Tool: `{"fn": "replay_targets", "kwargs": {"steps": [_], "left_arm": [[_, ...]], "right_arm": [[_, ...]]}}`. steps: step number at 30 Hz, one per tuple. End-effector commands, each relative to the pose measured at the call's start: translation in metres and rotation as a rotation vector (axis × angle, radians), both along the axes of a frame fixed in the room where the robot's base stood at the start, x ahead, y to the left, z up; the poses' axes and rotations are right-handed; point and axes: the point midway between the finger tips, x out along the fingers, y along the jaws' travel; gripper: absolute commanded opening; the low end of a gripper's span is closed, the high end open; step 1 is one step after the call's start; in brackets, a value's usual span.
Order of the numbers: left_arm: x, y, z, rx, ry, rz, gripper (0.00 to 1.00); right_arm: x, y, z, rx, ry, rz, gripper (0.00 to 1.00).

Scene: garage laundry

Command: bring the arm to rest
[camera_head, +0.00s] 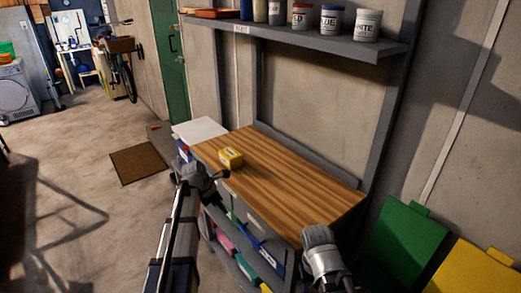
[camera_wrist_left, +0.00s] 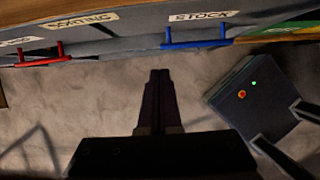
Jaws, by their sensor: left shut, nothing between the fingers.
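My left arm rises from the bottom of the head view to the left front edge of the wooden workbench (camera_head: 290,175). Its dark end (camera_head: 218,174) is near that edge, but the fingers are too small to make out there. In the left wrist view my left gripper (camera_wrist_left: 160,74) points at the bare floor. Its two dark fingers are together with nothing between them. My right arm shows at the bottom of the head view in front of the bench, and its gripper is out of sight.
Drawer fronts with a red handle (camera_wrist_left: 45,57) and a blue handle (camera_wrist_left: 196,43) lie beyond the left fingers. A shelf (camera_head: 300,38) with paint cans is above. Green (camera_head: 402,240) and yellow bins stand right. Floor at left is open.

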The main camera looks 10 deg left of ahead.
Motion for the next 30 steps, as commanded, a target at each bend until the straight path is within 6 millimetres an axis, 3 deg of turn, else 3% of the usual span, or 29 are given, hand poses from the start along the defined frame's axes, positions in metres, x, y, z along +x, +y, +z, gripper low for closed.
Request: {"fn": "replay_targets", "kwargs": {"steps": [5, 12, 18, 24, 30], "left_arm": [[-0.018, -0.033, -0.003, 0.065, -0.010, -0.206, 0.00], [-0.083, -0.121, -0.011, 0.272, -0.050, -0.961, 0.00], [-0.145, -0.176, -0.015, 0.398, -0.079, -1.637, 0.00], [-0.202, -0.208, -0.015, 0.457, -0.098, -2.248, 0.00], [-0.234, -0.221, -0.015, 0.461, -0.105, -2.626, 0.00]], "right_arm": [[0.000, 0.000, 0.000, 0.000, 0.000, 0.000, 0.50], [0.000, 0.000, 0.000, 0.000, 0.000, 0.000, 0.50], [0.000, 0.000, 0.000, 0.000, 0.000, 0.000, 0.50], [0.000, 0.000, 0.000, 0.000, 0.000, 0.000, 0.50], [0.000, 0.000, 0.000, 0.000, 0.000, 0.000, 0.50]]}}
